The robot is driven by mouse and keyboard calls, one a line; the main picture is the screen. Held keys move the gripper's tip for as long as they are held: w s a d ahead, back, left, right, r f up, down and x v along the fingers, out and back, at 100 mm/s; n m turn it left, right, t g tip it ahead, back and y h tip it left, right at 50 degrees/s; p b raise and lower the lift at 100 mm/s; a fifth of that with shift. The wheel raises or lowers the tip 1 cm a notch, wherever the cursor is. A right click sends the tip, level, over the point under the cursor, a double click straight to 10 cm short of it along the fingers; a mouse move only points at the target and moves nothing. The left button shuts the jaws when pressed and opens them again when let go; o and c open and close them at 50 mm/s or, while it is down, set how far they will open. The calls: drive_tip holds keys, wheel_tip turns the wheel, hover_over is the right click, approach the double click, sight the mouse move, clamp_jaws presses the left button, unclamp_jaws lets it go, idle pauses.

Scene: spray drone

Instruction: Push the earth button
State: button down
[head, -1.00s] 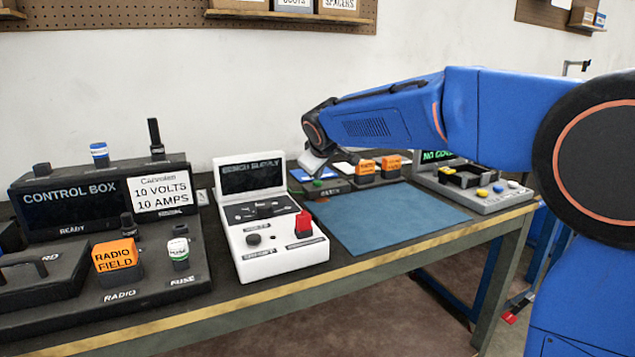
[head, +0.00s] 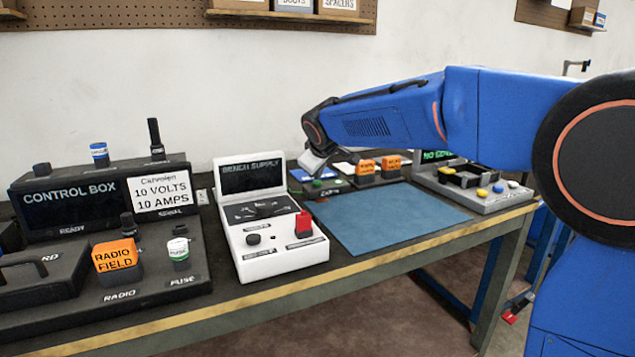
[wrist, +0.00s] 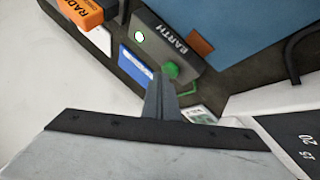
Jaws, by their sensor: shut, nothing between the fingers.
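The earth unit is a dark box (wrist: 150,25) marked EARTH in the wrist view. A green round button (wrist: 171,69) sits on its face beside the lettering, and a small white light with a green rim (wrist: 139,36) is farther along the same face. My gripper (wrist: 160,78) is shut and empty, its fingertips just left of and very close to the green button. I cannot tell whether they touch. In the head view, the green button (head: 317,183) shows just below my gripper (head: 313,162), whose fingertips are hard to make out.
A blue mat (head: 385,218) lies clear in front of the earth unit. The white bench supply (head: 265,215) stands to its left, with the control box (head: 75,205) farther left. Orange blocks (head: 365,167) and a grey tray device (head: 475,185) are to the right.

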sight(318, 183)
drive_tip(key=shift+r, duration=0.4)
drive_tip(key=shift+r, duration=3)
drive_tip(key=shift+d, duration=0.1)
drive_tip(key=s+d+f+m, duration=0.1)
drive_tip(key=s+d+f, duration=0.1)
drive_tip(key=s+d, duration=0.3)
drive_tip(key=s+d+f+m+g, duration=0.1)
drive_tip(key=s+d+f+m, duration=0.1)
drive_tip(key=s+d, duration=0.4)
drive_tip(key=s+d+f+m+g, duration=0.1)
drive_tip(key=s+d+f, duration=0.2)
drive_tip(key=s, duration=0.9)
drive_tip(key=shift+d+f+m+h, duration=0.15)
drive_tip(key=shift+d+m+h, duration=0.05)
drive_tip(key=shift+d, duration=0.65)
drive_tip(key=shift+d+f+m+h, duration=0.1)
drive_tip(key=shift+d+m+h, duration=0.1)
drive_tip(key=shift+d, duration=0.65)
drive_tip(key=s+d+f+m+g, duration=0.1)
drive_tip(key=s+d+f+m, duration=0.1)
drive_tip(key=s+f, duration=0.6)
drive_tip(key=s+d+f+m+g, duration=0.1)
drive_tip(key=s+d+f, duration=0.3)
drive_tip(key=s, duration=1.2)
wheel_tip(318, 183, down, 4)
drive_tip(key=shift+s+d+f+m, duration=0.15)
drive_tip(key=shift+s+f+m, duration=0.1)
drive_tip(key=shift+m, duration=0.65)
